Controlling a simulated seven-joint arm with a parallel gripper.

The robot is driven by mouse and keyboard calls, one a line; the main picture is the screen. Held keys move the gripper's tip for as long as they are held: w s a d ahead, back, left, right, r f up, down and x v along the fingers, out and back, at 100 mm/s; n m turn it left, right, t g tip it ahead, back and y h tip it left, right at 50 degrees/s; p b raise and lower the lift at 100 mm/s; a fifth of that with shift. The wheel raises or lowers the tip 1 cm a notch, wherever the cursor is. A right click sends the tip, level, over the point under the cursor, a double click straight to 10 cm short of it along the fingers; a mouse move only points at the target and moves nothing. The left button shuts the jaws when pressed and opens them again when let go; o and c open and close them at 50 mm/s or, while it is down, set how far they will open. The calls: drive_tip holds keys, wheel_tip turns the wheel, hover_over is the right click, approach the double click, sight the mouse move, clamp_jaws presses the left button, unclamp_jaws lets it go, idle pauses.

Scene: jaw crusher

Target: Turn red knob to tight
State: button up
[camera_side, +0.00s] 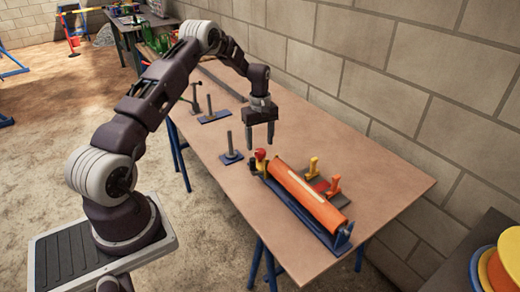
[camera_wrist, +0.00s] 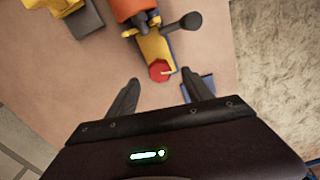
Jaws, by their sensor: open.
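A dark lever with a round end (camera_wrist: 186,21) stands beside the yellow mount. Yellow and orange handles (camera_side: 322,178) stand right of the cylinder. Blue-based posts (camera_side: 231,153) stand left of my gripper. The table (camera_side: 385,185) is bare on the right, and a block wall runs behind it.

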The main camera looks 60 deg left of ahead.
sight(260, 151)
wheel_tip(260, 151, down, 4)
drive_tip(key=shift+r, duration=0.1)
clamp_jaws()
